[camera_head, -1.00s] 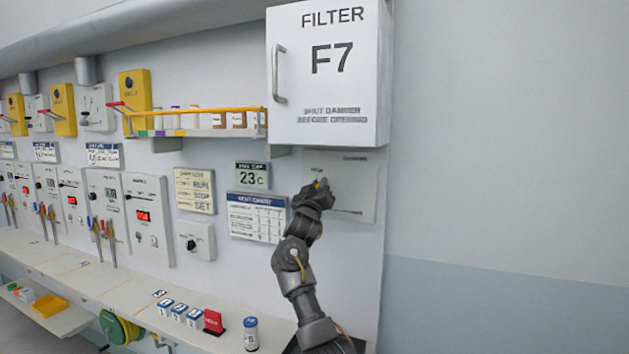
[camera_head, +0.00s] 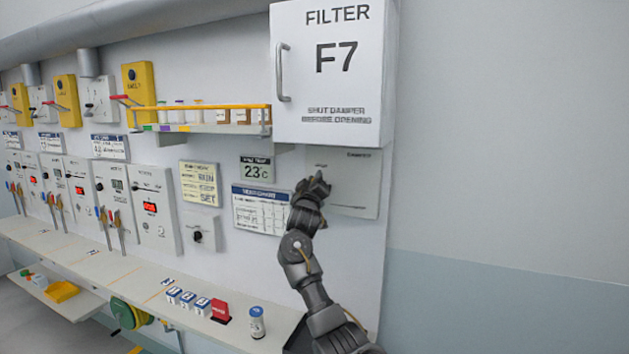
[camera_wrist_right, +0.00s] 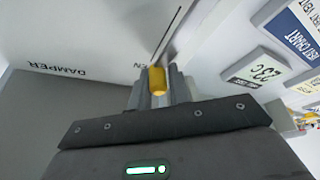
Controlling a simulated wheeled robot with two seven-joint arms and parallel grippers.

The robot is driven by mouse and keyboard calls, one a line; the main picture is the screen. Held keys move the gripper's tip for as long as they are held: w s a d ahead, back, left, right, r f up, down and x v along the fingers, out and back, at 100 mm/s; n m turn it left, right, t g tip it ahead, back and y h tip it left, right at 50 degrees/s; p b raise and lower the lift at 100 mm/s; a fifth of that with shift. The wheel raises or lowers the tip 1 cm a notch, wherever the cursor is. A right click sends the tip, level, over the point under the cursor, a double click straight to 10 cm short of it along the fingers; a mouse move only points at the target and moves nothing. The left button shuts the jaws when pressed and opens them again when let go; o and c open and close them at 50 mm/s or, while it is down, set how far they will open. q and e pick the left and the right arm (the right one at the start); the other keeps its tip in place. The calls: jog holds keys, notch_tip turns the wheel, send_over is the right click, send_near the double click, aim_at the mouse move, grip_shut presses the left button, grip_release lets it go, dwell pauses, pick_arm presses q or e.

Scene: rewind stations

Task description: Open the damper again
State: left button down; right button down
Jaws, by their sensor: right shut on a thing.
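The damper panel (camera_head: 352,196) is a pale plate on the wall under the filter box, with a small label at its top right. My right gripper (camera_head: 316,184) is at the panel's left part and hides the handle in the head view. In the right wrist view the gripper (camera_wrist_right: 158,92) is shut on the yellow damper handle (camera_wrist_right: 157,78), which sits between its two fingers. A dark line, slot or lever, runs from the handle toward the top right of that view. The word DAMPER reads upside down at its left. My left gripper is not in view.
The white filter box F7 (camera_head: 335,95) juts out just above the panel. A visit chart (camera_head: 261,210) and a 23 C display (camera_head: 257,170) hang left of my gripper. A shelf (camera_head: 115,275) with small blocks and a canister (camera_head: 257,322) lies below.

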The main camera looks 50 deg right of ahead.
jog(key=shift+f, duration=0.25)
jog(key=c, duration=1.4)
grip_release()
jog(key=shift+d, duration=0.15)
jog(key=shift+o, duration=0.2)
jog(key=shift+r, duration=0.1)
jog(key=b+v, duration=0.4)
jog(key=v, duration=0.7)
jog(key=shift+w, duration=0.1)
